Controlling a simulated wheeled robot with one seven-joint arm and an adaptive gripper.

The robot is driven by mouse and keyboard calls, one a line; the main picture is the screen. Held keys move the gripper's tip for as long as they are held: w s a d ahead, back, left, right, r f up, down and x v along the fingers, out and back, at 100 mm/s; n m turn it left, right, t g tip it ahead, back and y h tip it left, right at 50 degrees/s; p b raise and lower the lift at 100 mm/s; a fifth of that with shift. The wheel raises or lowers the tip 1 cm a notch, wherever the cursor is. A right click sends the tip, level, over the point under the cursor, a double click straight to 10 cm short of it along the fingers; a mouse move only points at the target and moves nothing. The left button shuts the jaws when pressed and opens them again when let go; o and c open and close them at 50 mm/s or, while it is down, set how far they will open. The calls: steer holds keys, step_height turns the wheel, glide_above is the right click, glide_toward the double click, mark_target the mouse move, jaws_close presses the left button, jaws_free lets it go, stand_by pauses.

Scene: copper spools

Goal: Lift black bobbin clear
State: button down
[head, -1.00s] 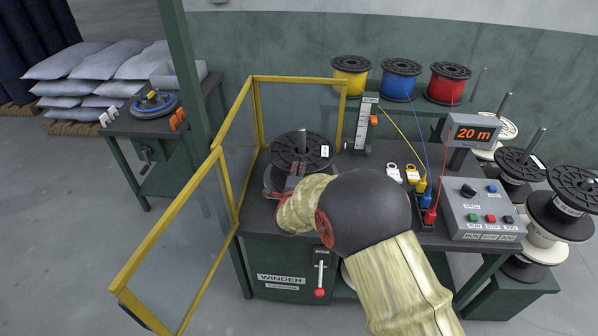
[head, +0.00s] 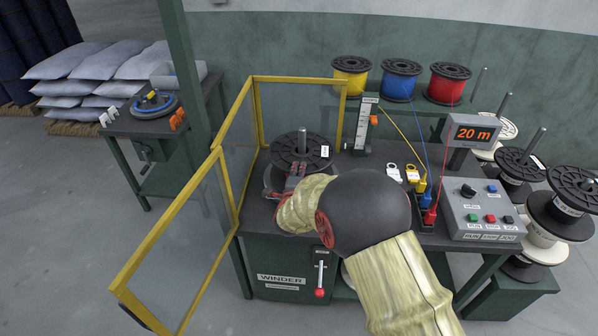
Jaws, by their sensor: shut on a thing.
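The black bobbin (head: 312,147) sits around an upright metal spindle (head: 302,138) on the winder table (head: 256,212). Its black top flange bears a small white label. My gripper (head: 293,170) reaches in from the front right and is shut on the near side of the bobbin. My own arm hides the bobbin's lower right part and much of the fingers. The spindle tip still shows above the flange. I cannot tell how much space lies under the bobbin.
A yellow-framed clear guard (head: 181,240) stands open at the left, with panels behind the bobbin. A gauge stand (head: 365,124) is close behind right. A control box (head: 482,212) and stacked spools (head: 566,205) fill the right. Yellow, blue and red spools (head: 449,84) line the back.

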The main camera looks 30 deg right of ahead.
steer(key=shift+w+r+p, duration=0.15)
steer(key=shift+r+p, duration=1.55)
steer(key=shift+r, duration=1.35)
step_height(320, 180, up, 20)
steer(key=p, duration=1)
steer(key=shift+f, duration=0.25)
steer(key=shift+r, duration=0.2)
step_height(320, 180, up, 5)
steer(key=w+d+p, duration=0.2)
steer(key=shift+w, duration=0.2)
steer(key=shift+r, duration=0.1)
